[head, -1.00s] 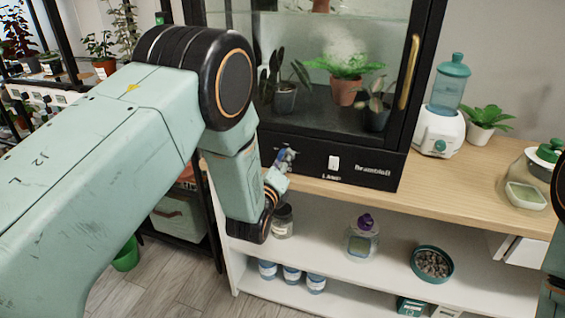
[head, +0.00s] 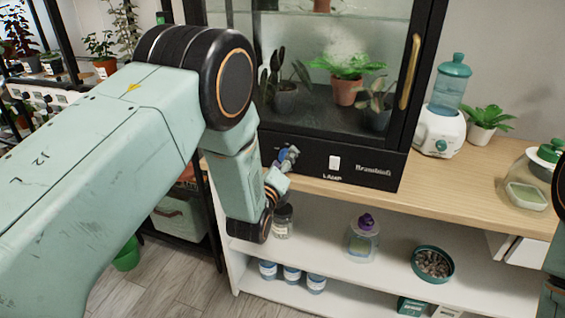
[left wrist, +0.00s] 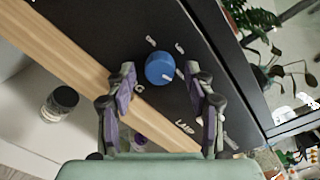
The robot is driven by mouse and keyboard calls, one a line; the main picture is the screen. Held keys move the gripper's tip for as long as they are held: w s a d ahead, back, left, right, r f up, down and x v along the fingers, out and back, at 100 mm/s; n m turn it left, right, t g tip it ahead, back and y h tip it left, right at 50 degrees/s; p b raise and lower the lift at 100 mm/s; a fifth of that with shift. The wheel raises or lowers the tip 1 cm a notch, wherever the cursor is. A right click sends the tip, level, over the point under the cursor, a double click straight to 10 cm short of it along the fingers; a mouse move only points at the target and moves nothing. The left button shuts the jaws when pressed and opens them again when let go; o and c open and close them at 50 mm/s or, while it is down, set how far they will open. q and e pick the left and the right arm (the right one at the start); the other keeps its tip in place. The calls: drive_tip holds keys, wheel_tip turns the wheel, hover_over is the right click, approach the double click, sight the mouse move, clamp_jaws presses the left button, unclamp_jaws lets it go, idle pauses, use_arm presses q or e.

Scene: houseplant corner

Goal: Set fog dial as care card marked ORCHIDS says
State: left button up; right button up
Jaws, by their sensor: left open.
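The fog dial is a round blue knob (left wrist: 158,66) on the black front panel (left wrist: 205,115) in the left wrist view. A pale mark shows at its lower right edge, and small white labels around it are too small to read surely. My left gripper (left wrist: 160,77) is open, with its purple-padded fingers on either side of the dial; I cannot tell whether they touch it. In the head view my left gripper (head: 286,160) is at the lower left of the glass cabinet (head: 372,170), partly hiding the dial. I see no card readable as ORCHIDS. My right gripper is out of view.
A switch (head: 335,162) labelled LAMP is right of the dial. The cabinet holds potted plants, including a fern (head: 346,66). A water dispenser (head: 442,120) and a jar (head: 527,185) stand on the wooden top. A bottle (head: 362,238) and a pebble bowl (head: 432,265) are on the shelf below.

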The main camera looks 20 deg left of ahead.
use_arm(q)
drive_tip(key=shift+s, duration=0.1)
drive_tip(key=s, duration=1.2)
drive_tip(key=shift+r, duration=0.2)
drive_tip(key=shift+w, duration=0.1)
drive_tip(key=s+a+f+n+g, duration=0.2)
drive_tip(key=s+f+n+g, duration=0.7)
drive_tip(key=f+n, duration=0.6)
drive_tip(key=s+f+n+g, duration=0.2)
drive_tip(key=s+n+g, duration=0.1)
drive_tip(key=s, duration=0.6)
drive_tip(key=s+a+f+n+g, duration=0.1)
drive_tip(key=s+f+n+g, duration=0.1)
drive_tip(key=s, duration=0.6)
drive_tip(key=s+a+f+n+g, duration=0.1)
drive_tip(key=s+f+n+g, duration=0.2)
drive_tip(key=s+n, duration=0.3)
drive_tip(key=s+f, duration=0.1)
drive_tip(key=s, duration=0.2)
drive_tip(key=shift+s+f+g, duration=0.15)
drive_tip(key=shift+s+g, duration=0.15)
